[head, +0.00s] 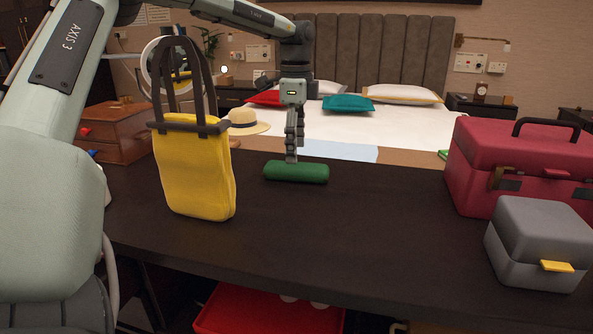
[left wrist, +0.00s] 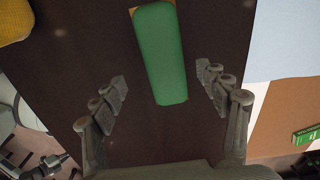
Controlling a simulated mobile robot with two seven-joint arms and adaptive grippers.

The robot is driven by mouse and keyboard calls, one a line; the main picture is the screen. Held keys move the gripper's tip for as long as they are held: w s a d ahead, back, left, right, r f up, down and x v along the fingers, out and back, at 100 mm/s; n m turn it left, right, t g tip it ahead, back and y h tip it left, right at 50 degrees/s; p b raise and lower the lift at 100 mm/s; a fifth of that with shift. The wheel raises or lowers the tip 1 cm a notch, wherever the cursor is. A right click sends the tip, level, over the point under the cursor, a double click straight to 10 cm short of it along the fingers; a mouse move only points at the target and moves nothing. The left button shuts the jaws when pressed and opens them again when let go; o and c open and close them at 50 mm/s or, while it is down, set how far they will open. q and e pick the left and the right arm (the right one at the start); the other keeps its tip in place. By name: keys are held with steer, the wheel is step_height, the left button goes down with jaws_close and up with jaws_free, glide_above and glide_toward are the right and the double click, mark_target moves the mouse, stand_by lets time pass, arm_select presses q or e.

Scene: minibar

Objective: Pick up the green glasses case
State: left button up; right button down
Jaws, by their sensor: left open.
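The green glasses case (head: 297,172) lies on the dark table near its far edge. It is a long, rounded green block. In the left wrist view the case (left wrist: 162,55) runs lengthwise between and beyond the fingers. My left gripper (head: 291,158) points down at the case from above. In the left wrist view its fingers (left wrist: 162,95) are spread, with a gap on each side of the case's near end. I cannot tell from these views how far the fingertips are above the table. My right gripper is not in view.
A yellow bag (head: 195,172) with dark handles stands left of the case. A red case (head: 520,160) and a grey box (head: 538,245) stand at the right. The dark table (head: 350,230) is clear in front of the case. A bed (head: 340,130) lies behind.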

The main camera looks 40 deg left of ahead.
mark_target(296, 166)
arm_select(q)
steer(key=f, duration=0.5)
steer(key=shift+w+a+f, duration=0.1)
steer(key=shift+w+f, duration=0.1)
steer(key=shift+w, duration=0.05)
steer(key=c, duration=1.3)
